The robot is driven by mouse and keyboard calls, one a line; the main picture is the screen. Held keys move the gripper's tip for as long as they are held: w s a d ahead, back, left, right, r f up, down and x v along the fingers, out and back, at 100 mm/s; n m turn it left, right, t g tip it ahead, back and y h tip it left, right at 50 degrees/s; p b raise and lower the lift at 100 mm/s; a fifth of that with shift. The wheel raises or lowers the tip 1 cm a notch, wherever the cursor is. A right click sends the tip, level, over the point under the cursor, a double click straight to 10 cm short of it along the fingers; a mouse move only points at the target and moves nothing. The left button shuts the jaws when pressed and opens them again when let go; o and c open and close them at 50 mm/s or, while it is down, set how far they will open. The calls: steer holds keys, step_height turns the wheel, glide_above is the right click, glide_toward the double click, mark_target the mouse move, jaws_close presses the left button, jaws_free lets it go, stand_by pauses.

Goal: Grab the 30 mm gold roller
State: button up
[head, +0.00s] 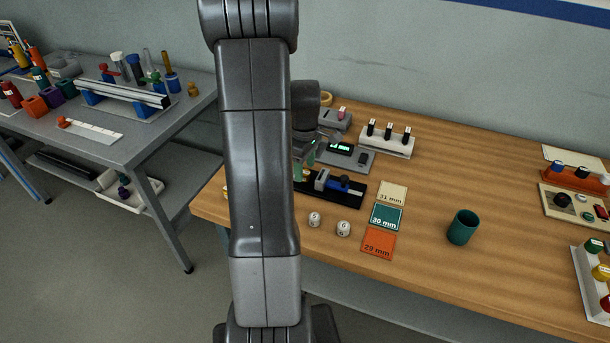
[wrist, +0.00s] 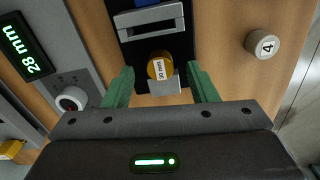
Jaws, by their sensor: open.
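The gold roller (wrist: 152,69) stands out in the wrist view, with a white label that appears to read 30 mm. It sits at the near end of a black fixture (wrist: 184,45) with a grey jaw and a blue part. My gripper (wrist: 160,75) is open, one green finger on each side of the roller with a gap on both sides. In the head view my gripper (head: 308,157) is over the left end of the black fixture (head: 351,198), partly hidden by my arm. Whether the fingers reach down to the roller's height is hard to tell.
A grey gauge with a display (wrist: 25,48) reading 28 mm stands beside the fixture. A numbered pale roller (wrist: 262,44) stands at right in the wrist view. Cards for 31, 30 (head: 386,217) and 29 mm and a green cup (head: 462,227) lie right. Free wood lies beyond.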

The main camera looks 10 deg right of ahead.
steer(key=shift+f, duration=0.8)
steer(key=c, duration=1.1)
steer(key=shift+c, duration=0.2)
steer(key=shift+r, duration=0.15)
